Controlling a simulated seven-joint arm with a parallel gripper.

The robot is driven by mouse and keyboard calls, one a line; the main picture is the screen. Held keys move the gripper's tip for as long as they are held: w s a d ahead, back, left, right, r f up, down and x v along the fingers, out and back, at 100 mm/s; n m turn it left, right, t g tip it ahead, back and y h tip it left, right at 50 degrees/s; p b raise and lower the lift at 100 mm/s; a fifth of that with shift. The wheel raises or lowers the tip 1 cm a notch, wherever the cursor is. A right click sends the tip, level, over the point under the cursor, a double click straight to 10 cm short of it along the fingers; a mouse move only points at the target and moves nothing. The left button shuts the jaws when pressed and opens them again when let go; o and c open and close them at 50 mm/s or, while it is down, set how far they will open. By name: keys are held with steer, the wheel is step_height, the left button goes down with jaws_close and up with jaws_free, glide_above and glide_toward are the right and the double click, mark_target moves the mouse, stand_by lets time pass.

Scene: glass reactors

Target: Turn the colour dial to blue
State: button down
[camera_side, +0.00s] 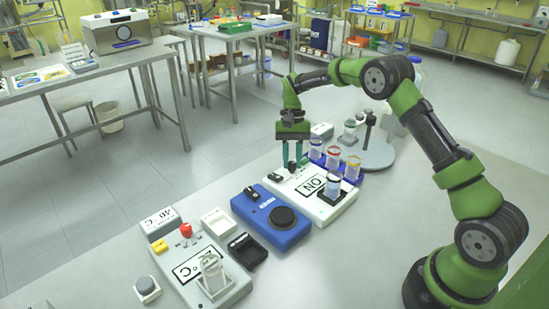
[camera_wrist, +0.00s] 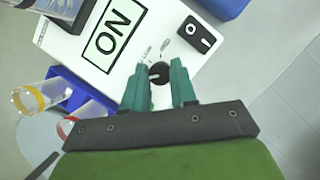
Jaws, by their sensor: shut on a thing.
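The colour dial (camera_wrist: 158,73) is a small round black knob with a white pointer line, on the white device (camera_wrist: 165,22) with a large "ON" label. In the wrist view, my gripper (camera_wrist: 159,76) points down at the device, shut on the dial with one teal finger on each side. The pointer line runs roughly toward the left in that view. The small marks around the dial are too small to read. In the side view, my gripper (camera_side: 292,166) stands upright at the back of the white device (camera_side: 318,212), and its fingertips largely hide the dial.
A black switch plate (camera_wrist: 199,33) sits beside the dial. A glass vessel (camera_side: 333,186) stands on the device near the ON label. Behind it is a rack of tubes with coloured rims (camera_side: 353,165). A blue device (camera_side: 290,240) with a black round plate stands to the left.

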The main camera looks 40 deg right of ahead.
steer(key=c, duration=0.9)
jaws_free()
steer(key=shift+r, duration=0.1)
steer(key=v, duration=1.2)
steer(key=shift+d, duration=0.1)
